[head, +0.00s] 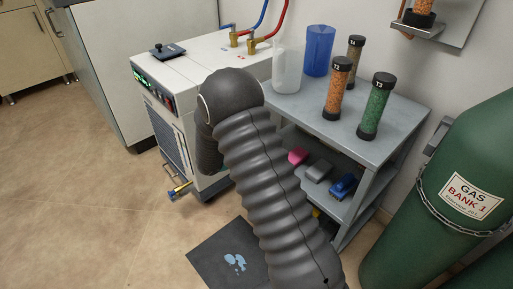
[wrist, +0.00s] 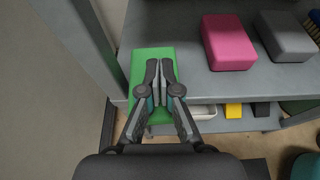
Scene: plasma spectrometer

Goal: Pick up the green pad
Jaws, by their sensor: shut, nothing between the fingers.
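The green pad (wrist: 145,62) shows in the wrist view, at the left end of the grey shelf (wrist: 190,60). It is a block with a flat top. My gripper (wrist: 160,64) is shut and empty, with its fingertips in front of the pad in the picture. The fingers cover part of the pad's middle and right side. I cannot tell whether they touch it. In the head view the pad and my gripper do not show; my arm covers that part of the shelf.
A pink block (wrist: 229,42) lies to the right of the pad, with a grey block (wrist: 285,37) beyond it. A shelf post (wrist: 84,40) stands close on the left. A lower level holds a white tray (wrist: 203,112) and a yellow item (wrist: 234,110). Tubes stand on the top shelf (head: 310,112).

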